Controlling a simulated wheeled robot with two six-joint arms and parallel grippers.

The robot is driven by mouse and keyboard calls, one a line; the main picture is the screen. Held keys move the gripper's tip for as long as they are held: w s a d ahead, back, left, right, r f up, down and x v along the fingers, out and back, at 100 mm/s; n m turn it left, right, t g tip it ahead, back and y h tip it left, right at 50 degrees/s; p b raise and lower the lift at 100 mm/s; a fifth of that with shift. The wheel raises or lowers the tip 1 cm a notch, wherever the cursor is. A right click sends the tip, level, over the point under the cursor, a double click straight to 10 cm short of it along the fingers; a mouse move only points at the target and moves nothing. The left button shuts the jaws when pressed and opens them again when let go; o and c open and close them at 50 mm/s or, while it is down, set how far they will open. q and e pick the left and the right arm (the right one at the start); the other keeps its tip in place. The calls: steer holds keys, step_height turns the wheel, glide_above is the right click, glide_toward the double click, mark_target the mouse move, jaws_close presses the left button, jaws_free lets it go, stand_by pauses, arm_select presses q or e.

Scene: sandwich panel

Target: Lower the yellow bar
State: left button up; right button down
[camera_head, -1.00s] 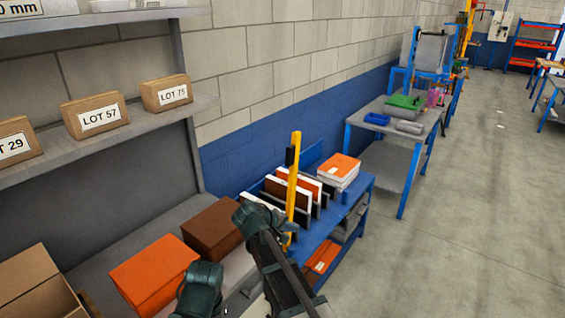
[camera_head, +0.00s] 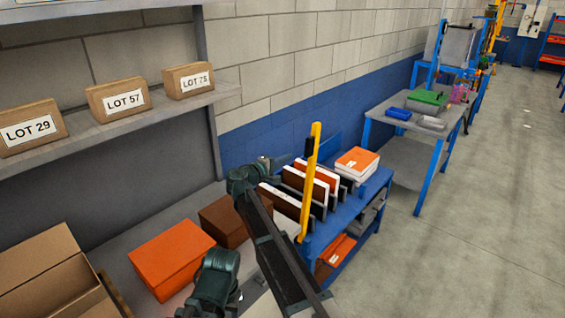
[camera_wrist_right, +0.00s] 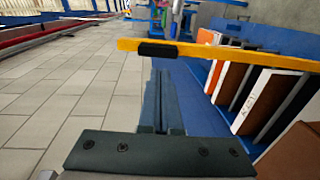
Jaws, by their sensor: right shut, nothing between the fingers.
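The yellow bar (camera_head: 311,190) stands nearly upright at the front edge of the blue bench, with a black grip (camera_head: 310,147) near its upper end. In the right wrist view the bar (camera_wrist_right: 225,54) crosses the top of the picture and its black grip (camera_wrist_right: 170,50) faces me. My right gripper (camera_head: 286,160) is just left of the bar, near the grip's height. Its shut, empty fingers (camera_wrist_right: 160,72) point toward the grip; I cannot tell whether they touch it. My left gripper is not in view.
The blue bench (camera_head: 345,218) holds upright panels (camera_head: 318,183) and an orange-topped stack (camera_head: 357,161) behind the bar. An orange box (camera_head: 172,256) and a brown box (camera_head: 232,226) lie on the grey worktop at left. Open floor (camera_head: 450,240) lies to the right.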

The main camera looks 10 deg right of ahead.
mark_target(307, 149)
steer(key=x, duration=0.8)
steer(key=shift+w+d+f+b, duration=0.1)
steer(key=shift+w+d+b, duration=0.2)
steer(key=shift+b, duration=0.1)
steer(key=shift+w+d, duration=0.15)
steer(key=shift+d, duration=0.15)
steer(key=shift+d, duration=0.1)
